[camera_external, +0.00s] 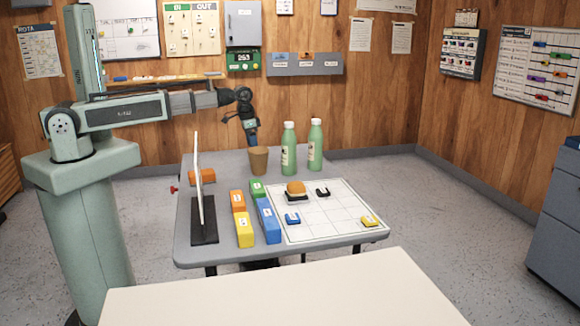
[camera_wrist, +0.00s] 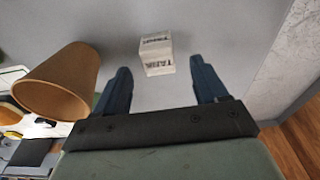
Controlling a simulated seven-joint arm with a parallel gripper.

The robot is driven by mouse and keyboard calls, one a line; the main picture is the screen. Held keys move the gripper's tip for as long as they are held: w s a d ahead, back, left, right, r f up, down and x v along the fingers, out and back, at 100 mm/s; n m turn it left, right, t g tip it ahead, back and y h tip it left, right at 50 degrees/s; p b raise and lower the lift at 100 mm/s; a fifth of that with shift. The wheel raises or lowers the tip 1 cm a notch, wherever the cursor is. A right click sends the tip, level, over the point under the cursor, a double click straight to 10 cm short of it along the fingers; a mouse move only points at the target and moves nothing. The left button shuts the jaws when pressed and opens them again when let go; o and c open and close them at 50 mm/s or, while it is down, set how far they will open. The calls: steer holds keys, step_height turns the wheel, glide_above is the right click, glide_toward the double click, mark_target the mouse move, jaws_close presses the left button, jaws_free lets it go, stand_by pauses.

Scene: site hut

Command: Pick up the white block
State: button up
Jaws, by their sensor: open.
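The white block (camera_wrist: 156,55) has dark lettering on its faces and rests on the grey table top (camera_wrist: 105,28) in the wrist view. It lies between and slightly beyond the tips of my open gripper (camera_wrist: 160,66), with space on both sides. I cannot tell how far below the tips it is. In the external view my gripper (camera_external: 251,132) points down at the back of the table, and I cannot make out the block there.
A brown cup (camera_external: 258,160) stands close by; it is left of my fingers in the wrist view (camera_wrist: 58,85). Two green bottles (camera_external: 289,148) (camera_external: 315,145) stand to the right. Coloured blocks (camera_external: 244,228), a gridded board (camera_external: 335,222) and an upright panel (camera_external: 200,190) are nearer the front.

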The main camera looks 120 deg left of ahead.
steer(key=shift+w+a+f, duration=0.1)
steer(key=shift+w+f, duration=0.05)
steer(key=shift+f, duration=1)
steer(key=shift+w+a+f, duration=0.1)
steer(key=shift+f, duration=1.05)
steer(key=c, duration=1.1)
steer(key=shift+r, duration=0.15)
